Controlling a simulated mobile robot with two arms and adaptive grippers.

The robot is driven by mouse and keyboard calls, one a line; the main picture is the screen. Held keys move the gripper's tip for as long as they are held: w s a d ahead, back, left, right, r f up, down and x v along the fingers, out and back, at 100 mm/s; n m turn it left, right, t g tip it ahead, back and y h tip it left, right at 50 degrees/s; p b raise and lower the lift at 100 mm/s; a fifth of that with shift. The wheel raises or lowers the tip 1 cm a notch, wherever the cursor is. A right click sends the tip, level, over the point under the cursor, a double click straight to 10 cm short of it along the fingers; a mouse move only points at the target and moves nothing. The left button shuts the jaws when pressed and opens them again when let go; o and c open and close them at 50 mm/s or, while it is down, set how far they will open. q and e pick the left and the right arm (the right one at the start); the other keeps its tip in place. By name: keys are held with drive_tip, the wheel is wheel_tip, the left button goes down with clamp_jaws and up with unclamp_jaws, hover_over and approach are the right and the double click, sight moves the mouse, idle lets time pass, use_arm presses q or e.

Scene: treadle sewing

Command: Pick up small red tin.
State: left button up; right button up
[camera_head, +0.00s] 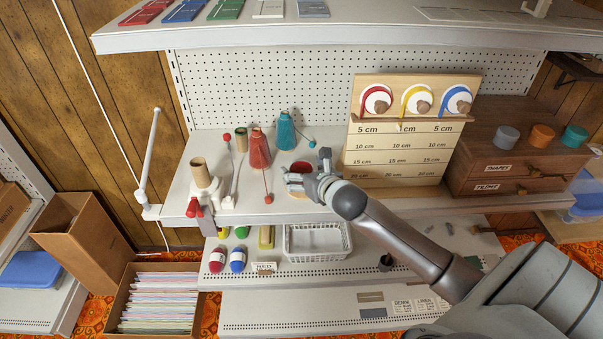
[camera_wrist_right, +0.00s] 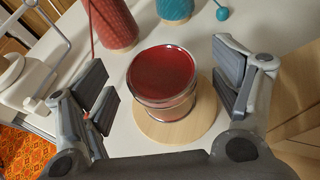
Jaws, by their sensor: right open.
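The small red tin (camera_wrist_right: 163,75) has a red top and a shiny metal rim, and stands upright on a round pale wooden disc (camera_wrist_right: 178,130) in the right wrist view. In the head view the tin (camera_head: 302,167) is on the upper shelf, partly hidden by my right gripper (camera_head: 304,183). The right gripper (camera_wrist_right: 168,100) is open, with one finger on either side of the tin. Gaps show between the tin and both fingers. My left gripper is not in view.
A red cone spool (camera_head: 259,150) and a teal cone spool (camera_head: 286,132) stand behind and left of the tin. A wooden ribbon board (camera_head: 393,170) is close on the right. A white stand (camera_head: 222,195) is on the left. A white basket (camera_head: 318,243) sits on the shelf below.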

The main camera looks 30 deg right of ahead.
drive_tip(key=shift+x, duration=1.05)
drive_tip(key=c, duration=1)
drive_tip(key=shift+c, duration=0.2)
